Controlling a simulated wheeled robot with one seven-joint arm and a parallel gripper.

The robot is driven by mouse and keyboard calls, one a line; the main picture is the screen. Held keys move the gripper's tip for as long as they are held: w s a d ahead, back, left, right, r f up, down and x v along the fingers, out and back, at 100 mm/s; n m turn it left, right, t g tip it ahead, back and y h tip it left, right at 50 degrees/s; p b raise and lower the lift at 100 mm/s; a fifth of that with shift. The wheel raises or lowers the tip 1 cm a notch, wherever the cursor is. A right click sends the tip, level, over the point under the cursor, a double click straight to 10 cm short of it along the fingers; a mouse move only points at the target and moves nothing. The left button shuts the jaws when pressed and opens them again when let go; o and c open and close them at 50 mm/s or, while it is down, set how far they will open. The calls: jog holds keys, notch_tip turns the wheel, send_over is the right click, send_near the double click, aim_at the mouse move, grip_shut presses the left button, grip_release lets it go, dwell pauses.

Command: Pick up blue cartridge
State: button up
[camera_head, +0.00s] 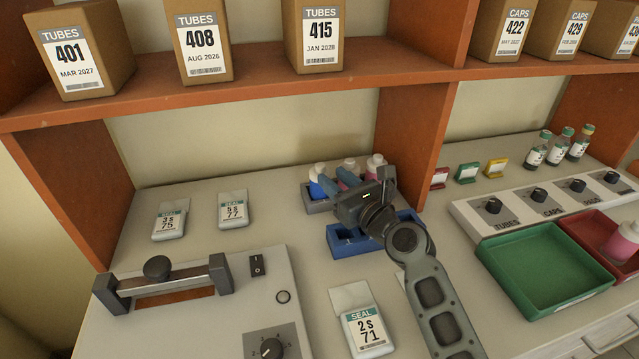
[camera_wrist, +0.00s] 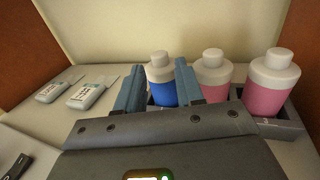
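The blue cartridge (camera_head: 315,189), with a white cap, stands upright at the left end of a grey rack (camera_head: 318,207). It also shows in the wrist view (camera_wrist: 161,92). My gripper (camera_head: 334,178) is open, with its two blue-grey fingers pointing at the rack. In the wrist view, the cartridge shows between the fingertips of my gripper (camera_wrist: 163,78), and the right finger overlaps its right edge. I cannot tell whether the fingers reach around it or touch it. Two pink cartridges (camera_wrist: 213,78) (camera_wrist: 268,88) stand to its right in the rack.
A blue tray (camera_head: 343,243) lies in front of the rack, partly under my arm. An orange divider (camera_head: 412,125) stands close at right, and a shelf (camera_head: 240,95) with boxes hangs above. Seal packs (camera_head: 233,209) lie at left; the sealing device (camera_head: 190,320) is at front left.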

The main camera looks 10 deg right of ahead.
aim_at(323, 168)
jog(key=shift+x, duration=1.9)
jog(key=shift+r, duration=0.15)
jog(key=shift+c, duration=0.3)
grip_shut()
